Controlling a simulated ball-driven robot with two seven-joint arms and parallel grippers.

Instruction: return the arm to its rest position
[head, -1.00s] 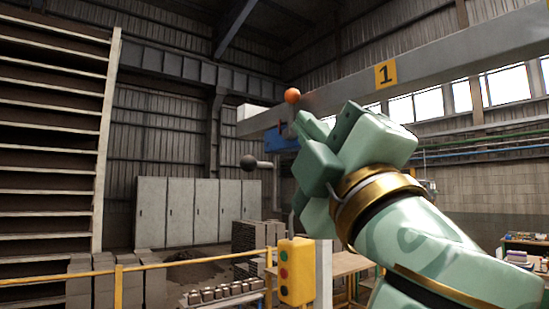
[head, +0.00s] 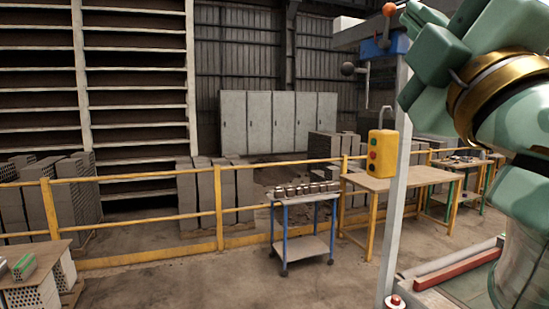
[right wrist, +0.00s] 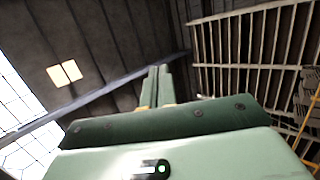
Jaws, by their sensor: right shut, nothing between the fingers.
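My right gripper (head: 418,14) is at the upper right of the head view, raised and pointing up and to the left. It is pale and dark green with a gold ring at the wrist. In the right wrist view its two fingers (right wrist: 158,72) lie side by side, shut with nothing between them. They point up toward the roof. In the head view the gripper overlaps the area just right of an orange ball knob (head: 389,9); I cannot tell the gap in depth. My left gripper is not in view.
A grey post (head: 396,205) carries a yellow button box (head: 382,153) and a black ball knob (head: 347,69). A machine bed with a red bar (head: 455,268) is at lower right. A blue-legged cart (head: 305,243) and yellow railing (head: 218,200) stand beyond. Open floor lies at front centre.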

